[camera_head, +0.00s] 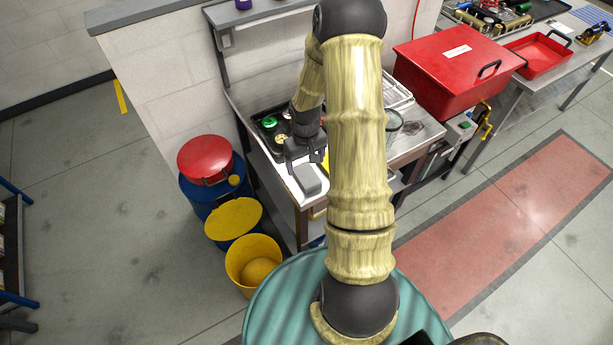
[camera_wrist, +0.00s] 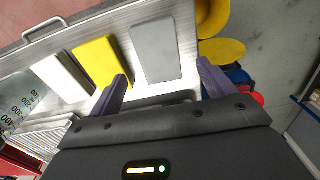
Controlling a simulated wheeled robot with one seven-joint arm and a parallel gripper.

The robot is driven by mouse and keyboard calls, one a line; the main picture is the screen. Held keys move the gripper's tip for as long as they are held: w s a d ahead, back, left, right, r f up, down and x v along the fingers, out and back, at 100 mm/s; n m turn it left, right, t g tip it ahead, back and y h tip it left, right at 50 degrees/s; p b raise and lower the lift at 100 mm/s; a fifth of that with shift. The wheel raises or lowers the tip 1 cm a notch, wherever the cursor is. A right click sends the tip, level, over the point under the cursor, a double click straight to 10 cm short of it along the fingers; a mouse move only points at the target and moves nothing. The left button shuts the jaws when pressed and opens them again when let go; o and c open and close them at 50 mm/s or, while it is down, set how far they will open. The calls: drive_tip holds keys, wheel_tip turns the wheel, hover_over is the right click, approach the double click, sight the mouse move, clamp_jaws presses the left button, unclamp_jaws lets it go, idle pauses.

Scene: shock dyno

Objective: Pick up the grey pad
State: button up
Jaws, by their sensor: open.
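The grey pad (camera_wrist: 157,52) is a flat rectangular block lying on a metal worktop in the wrist view. It also shows in the head view (camera_head: 309,178), near the worktop's front corner. My gripper (camera_wrist: 157,85) is open and empty, with its two fingers spread and the grey pad ahead of them, toward the right finger. A yellow pad (camera_wrist: 101,61) lies beside the grey pad on its left, ahead of the left finger. A white pad (camera_wrist: 62,76) lies farther left. In the head view my gripper (camera_head: 309,160) hangs over the worktop just behind the grey pad; my arm hides part of the bench.
A graduated clear container (camera_wrist: 20,98) stands left of the pads. A black tray (camera_head: 262,126) with colored caps lies behind. Yellow bins (camera_head: 252,262) and a blue drum with a red lid (camera_head: 205,159) stand left of the bench. A red case (camera_head: 455,70) is at right.

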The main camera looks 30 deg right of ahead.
sight(307, 174)
drive_tip(key=shift+s+f+p, duration=0.2)
drive_tip(key=shift+f+p, duration=0.75)
drive_tip(key=shift+f, duration=1.65)
drive_tip(key=c, duration=1.1)
